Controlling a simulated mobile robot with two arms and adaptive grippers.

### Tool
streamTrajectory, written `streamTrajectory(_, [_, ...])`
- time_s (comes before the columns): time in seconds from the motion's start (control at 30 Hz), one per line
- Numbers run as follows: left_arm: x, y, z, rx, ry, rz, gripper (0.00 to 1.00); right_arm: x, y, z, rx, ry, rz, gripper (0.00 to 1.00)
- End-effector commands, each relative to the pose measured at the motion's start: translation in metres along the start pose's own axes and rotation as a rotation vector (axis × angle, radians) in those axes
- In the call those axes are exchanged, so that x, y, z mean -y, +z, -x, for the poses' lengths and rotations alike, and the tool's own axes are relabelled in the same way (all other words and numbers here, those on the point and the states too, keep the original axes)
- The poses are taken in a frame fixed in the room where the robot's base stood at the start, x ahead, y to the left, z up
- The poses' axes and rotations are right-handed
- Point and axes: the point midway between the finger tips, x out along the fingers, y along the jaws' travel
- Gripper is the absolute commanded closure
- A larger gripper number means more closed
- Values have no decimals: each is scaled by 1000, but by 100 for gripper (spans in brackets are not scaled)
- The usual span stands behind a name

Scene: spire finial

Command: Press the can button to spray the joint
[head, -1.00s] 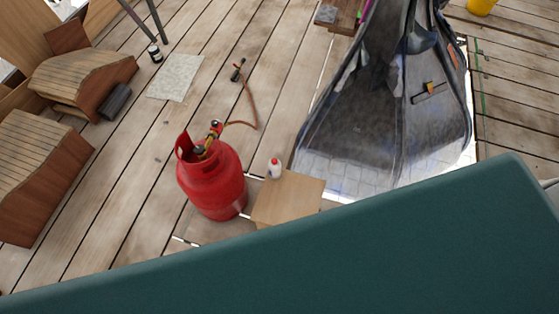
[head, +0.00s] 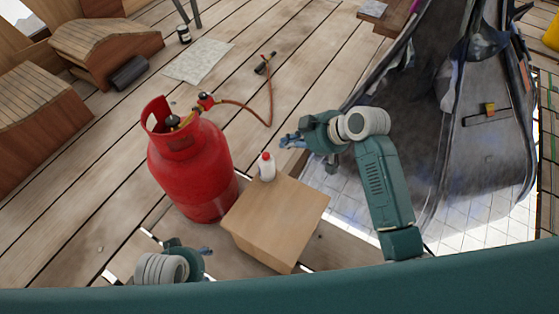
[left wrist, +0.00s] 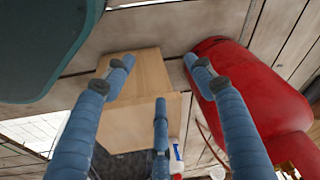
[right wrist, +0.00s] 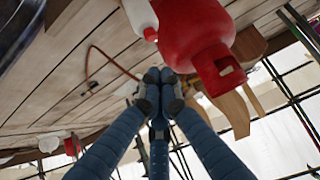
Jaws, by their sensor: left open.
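The small white can (head: 267,170) with a red top (head: 266,155) stands upright on a wooden box (head: 285,215). Its white side also shows in the right wrist view (right wrist: 140,15). A valve and hose fitting (head: 206,101) sits atop the red gas cylinder (head: 190,165), left of the can; which joint is meant, I cannot tell. My left gripper (head: 206,251) is open and empty, low in front of the box and cylinder; its spread blue fingers (left wrist: 159,62) show in its wrist view. My right gripper (right wrist: 163,76) has its fingertips together, seemingly empty, beyond and right of the can, apart from it.
A hose runs from the fitting to a torch (head: 265,63) on the plank floor. A flat sheet (head: 198,62) and a dark roll (head: 129,73) lie further back. A large dark metal structure (head: 440,130) stands at right. Gaps show between planks near the box.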

Motion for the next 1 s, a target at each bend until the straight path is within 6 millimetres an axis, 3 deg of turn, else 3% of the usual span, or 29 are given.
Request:
streamTrajectory(0.23, [1, -2, 5, -12, -3, 2, 45, 8, -16, 9, -35, -24, 90, 100])
streamTrajectory(0.63, [1, -3, 9, -13, -3, 2, 45, 8, -17, 6, -35, -25, 89, 100])
streamTrajectory(0.77, [2, -5, 21, -23, -4, 3, 45, 9, -17, -9, -37, -27, 87, 100])
streamTrajectory(1.0, [4, -8, 69, -50, -8, 5, 45, 10, -18, -59, -37, -28, 87, 100])
